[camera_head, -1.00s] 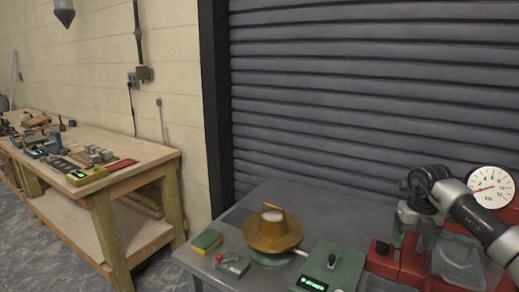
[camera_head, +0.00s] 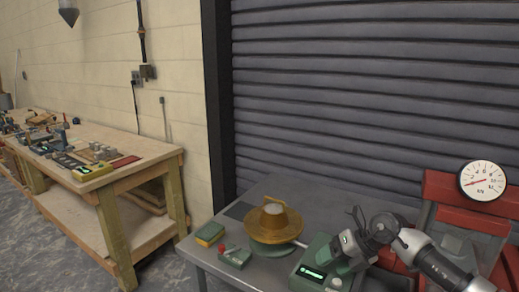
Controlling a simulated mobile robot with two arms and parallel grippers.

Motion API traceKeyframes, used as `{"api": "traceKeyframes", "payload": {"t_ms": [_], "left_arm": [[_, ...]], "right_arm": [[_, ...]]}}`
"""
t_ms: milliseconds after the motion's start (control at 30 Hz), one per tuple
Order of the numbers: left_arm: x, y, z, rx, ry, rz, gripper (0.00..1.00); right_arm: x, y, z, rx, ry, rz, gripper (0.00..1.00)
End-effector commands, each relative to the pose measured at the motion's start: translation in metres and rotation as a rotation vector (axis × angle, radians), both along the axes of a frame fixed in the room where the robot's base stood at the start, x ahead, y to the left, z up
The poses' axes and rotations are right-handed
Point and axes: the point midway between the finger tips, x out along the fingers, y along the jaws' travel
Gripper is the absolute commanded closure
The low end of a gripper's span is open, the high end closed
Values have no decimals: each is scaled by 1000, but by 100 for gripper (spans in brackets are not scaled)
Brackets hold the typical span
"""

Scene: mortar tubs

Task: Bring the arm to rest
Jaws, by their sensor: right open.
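My right arm comes in from the lower right. Its gripper (camera_head: 347,240) is open and hangs over the right side of the green control box (camera_head: 315,275), in front of the red machine. I see nothing between its fingers, though they are small and partly lost against the green behind them. Whether it touches the box cannot be told. My left gripper is out of view.
A red scale (camera_head: 445,190) with a dial stands right. A wooden bench (camera_head: 130,165) stands left.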

Motion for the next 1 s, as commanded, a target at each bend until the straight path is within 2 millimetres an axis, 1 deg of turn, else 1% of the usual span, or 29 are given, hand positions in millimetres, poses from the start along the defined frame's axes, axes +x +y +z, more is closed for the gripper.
{"api": "traceKeyframes", "payload": {"t_ms": [33, 67, 100, 167, 200, 267, 333, 400, 467, 500, 567, 600, 667, 700, 767, 800, 867, 900, 967, 1000], "left_arm": [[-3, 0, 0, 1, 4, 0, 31], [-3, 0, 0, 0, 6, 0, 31], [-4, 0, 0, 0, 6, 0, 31], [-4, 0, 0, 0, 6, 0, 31], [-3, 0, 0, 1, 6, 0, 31], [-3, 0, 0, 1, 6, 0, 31], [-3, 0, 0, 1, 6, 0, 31], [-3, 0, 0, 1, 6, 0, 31], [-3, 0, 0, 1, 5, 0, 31], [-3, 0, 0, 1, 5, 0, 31], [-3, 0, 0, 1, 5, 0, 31], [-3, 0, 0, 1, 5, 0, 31], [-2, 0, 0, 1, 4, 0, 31], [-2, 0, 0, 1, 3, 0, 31], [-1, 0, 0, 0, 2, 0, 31], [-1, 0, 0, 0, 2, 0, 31], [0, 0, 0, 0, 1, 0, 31], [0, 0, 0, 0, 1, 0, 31], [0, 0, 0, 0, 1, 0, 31], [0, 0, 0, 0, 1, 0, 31]], "right_arm": [[-9, 31, -5, 120, -21, 14, 31], [-14, 48, -5, 203, -38, 11, 31], [-22, 71, -2, 322, -56, -1, 31], [-32, 99, 8, 506, -84, -40, 31], [-38, 113, 15, 626, -95, -81, 31], [-47, 127, 27, 798, -102, -162, 31], [-55, 133, 40, 984, -98, -287, 31], [-61, 129, 49, 1150, -79, -442, 31], [-65, 119, 51, 1272, -52, -592, 31], [-68, 109, 50, 1342, -29, -704, 31], [-74, 92, 43, 1428, 15, -884, 31], [-79, 80, 35, 1472, 51, -1009, 31], [-89, 60, 19, 1513, 111, -1205, 31], [-99, 47, 6, 1526, 157, -1339, 31], [-116, 29, -17, 1522, 233, -1543, 31], [-131, 18, -33, 1503, 290, -1678, 31], [-156, 4, -56, 1452, 378, -1870, 31], [-173, -3, -70, 1407, 434, -1984, 31], [-198, -11, -88, 1331, 513, -2127, 31], [-214, -14, -97, 1280, 560, -2205, 31]]}}
